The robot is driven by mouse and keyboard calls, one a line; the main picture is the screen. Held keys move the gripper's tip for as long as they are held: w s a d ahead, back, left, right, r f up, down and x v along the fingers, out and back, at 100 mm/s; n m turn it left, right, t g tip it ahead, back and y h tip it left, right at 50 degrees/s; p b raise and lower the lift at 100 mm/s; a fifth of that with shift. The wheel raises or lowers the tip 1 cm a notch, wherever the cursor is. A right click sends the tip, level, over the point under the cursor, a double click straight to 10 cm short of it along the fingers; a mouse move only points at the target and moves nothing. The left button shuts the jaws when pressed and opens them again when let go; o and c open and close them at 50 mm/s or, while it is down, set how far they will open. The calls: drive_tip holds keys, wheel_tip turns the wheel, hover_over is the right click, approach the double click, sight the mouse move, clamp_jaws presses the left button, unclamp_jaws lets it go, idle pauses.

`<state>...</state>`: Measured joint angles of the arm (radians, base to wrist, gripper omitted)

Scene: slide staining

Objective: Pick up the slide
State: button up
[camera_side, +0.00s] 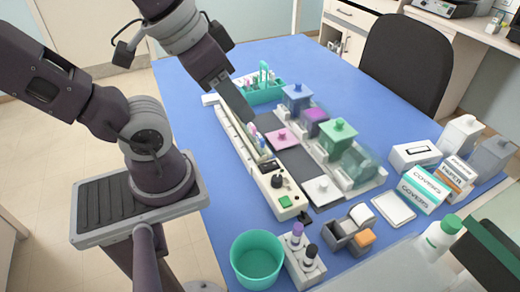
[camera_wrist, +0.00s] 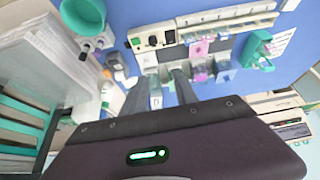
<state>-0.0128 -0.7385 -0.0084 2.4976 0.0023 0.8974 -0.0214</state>
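My gripper (camera_wrist: 156,80) is open in the wrist view, with its two dark fingers apart and nothing visibly held between them. In the side view my gripper (camera_side: 243,115) hangs over the far half of the long white staining bench, and its fingers are hard to separate there. I cannot make out a single slide for certain. A teal rack with a tall handle (camera_side: 262,92) stands just beyond my gripper, and it also shows in the wrist view (camera_wrist: 256,48). Small pale items inside it are too small to tell.
The long white bench unit (camera_side: 236,148) has knobs and a green button. Jars with blue, purple and green lids (camera_side: 340,132) stand to its right. A teal bin (camera_side: 257,260) and bottle holder (camera_side: 303,262) are at the front. Boxes (camera_side: 426,188) crowd the right. Blue tabletop is clear at the far left.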

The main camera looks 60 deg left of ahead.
drive_tip(key=w+a+f+n+g+y, duration=0.2)
drive_tip(key=w+a+f+n+g, duration=0.3)
drive_tip(key=n, duration=0.5)
drive_tip(key=n+h, duration=0.2)
drive_tip(key=n, duration=0.5)
hover_over(260, 137)
drive_tip(key=shift+g, duration=0.3)
drive_tip(key=f, duration=0.6)
drive_tip(key=shift+w+f, duration=0.2)
drive_tip(key=shift+f, duration=0.05)
drive_tip(key=shift+a+f+n, duration=0.15)
drive_tip(key=shift+f+n, duration=0.2)
drive_tip(key=shift+n, duration=0.05)
wheel_tip(260, 137, down, 7)
drive_tip(key=shift+s+r, duration=0.15)
drive_tip(key=shift+c, duration=0.4)
clamp_jaws()
